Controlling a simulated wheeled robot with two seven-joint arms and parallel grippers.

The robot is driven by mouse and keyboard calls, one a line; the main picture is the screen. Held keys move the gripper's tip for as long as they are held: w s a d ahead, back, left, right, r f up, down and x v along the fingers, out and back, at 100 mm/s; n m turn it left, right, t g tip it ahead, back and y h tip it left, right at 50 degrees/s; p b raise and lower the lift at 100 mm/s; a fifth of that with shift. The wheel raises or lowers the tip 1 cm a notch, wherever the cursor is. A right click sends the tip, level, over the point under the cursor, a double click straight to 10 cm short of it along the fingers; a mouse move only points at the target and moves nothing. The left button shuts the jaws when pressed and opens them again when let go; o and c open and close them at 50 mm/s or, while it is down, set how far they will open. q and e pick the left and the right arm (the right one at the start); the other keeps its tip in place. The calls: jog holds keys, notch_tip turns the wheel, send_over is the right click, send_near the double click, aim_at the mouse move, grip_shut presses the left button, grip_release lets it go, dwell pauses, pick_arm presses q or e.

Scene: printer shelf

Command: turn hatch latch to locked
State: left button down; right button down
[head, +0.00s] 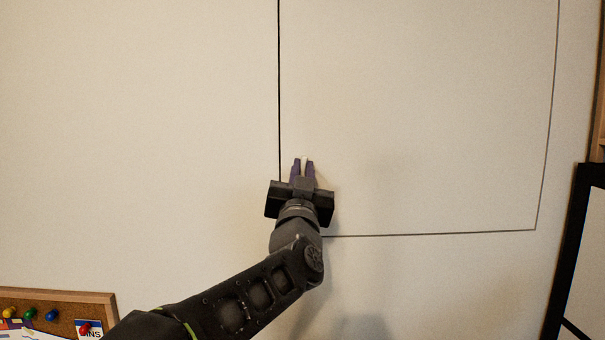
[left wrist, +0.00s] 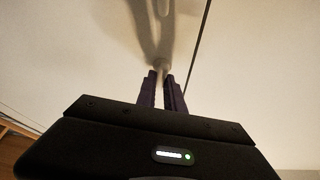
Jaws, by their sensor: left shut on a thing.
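The hatch (head: 430,120) is a pale panel flush with the wall, outlined by a thin dark seam. Its left seam also shows in the left wrist view (left wrist: 200,45). My left gripper (head: 304,164) is at the hatch's lower left corner, just right of the seam. Its purple fingers are shut on the small white latch (head: 304,160), which shows between the fingertips in the left wrist view (left wrist: 162,67). Most of the latch is hidden by the fingers, so I cannot tell its angle. My right gripper is not in view.
A cork board (head: 65,305) with coloured pins and papers hangs at the lower left. A black-framed panel (head: 570,250) stands at the right edge, with a wooden edge above it. The wall around the hatch is bare.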

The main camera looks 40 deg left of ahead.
pick_arm(q)
jog(key=m+h, duration=0.2)
jog(key=m, duration=0.1)
jog(key=m+t+h+b, duration=0.1)
jog(key=m, duration=0.3)
jog(key=shift+m+h, duration=0.3)
jog(key=shift+h, duration=0.1)
jog(key=m+h+b, duration=0.1)
jog(key=m+h, duration=0.1)
jog(key=m, duration=0.2)
jog(key=shift+m, duration=0.3)
jog(key=shift+m+g+h, duration=0.3)
jog(key=shift+m+g, duration=0.1)
jog(key=shift+m, duration=0.6)
jog(key=m, duration=0.2)
jog(key=shift+d+r+m+g+h+p, duration=0.1)
jog(key=shift+r+m+g+h+p, duration=0.1)
jog(key=shift+m+g+h+p, duration=0.15)
jog(key=shift+m+g+p, duration=0.35)
jog(key=shift+m+p, duration=0.3)
jog(key=shift+m, duration=0.2)
jog(key=shift+f+m+h, duration=0.1)
jog(key=shift+m+h, duration=0.15)
jog(key=shift+m, duration=0.15)
jog(key=shift+f, duration=0.1)
